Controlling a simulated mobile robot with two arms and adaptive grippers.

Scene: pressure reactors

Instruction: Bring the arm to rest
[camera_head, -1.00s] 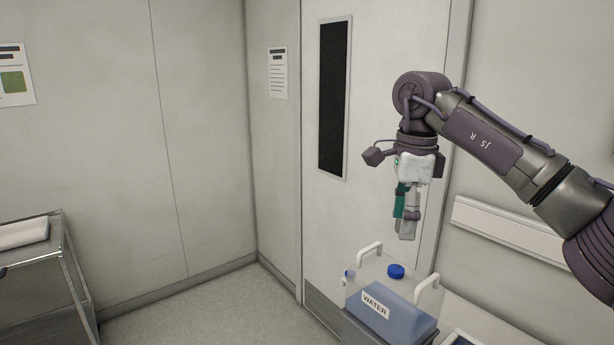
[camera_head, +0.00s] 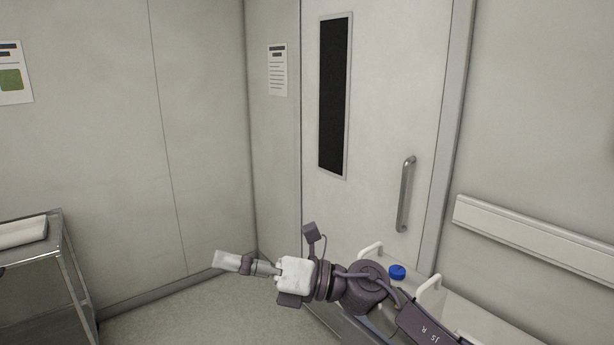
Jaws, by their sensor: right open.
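My right gripper (camera_head: 232,261) shows low in the middle of the head view, pointing left over the floor. It is open and holds nothing that I can see. Its forearm comes up from the lower right edge and lies in front of the water container. My left gripper is not in view.
The water container (camera_head: 428,294), with a blue cap (camera_head: 397,271), stands behind my right arm, mostly hidden. A door (camera_head: 385,110) with a metal handle (camera_head: 404,195) is behind it. A metal cart (camera_head: 65,262) stands at the left. The floor (camera_head: 190,318) between is clear.

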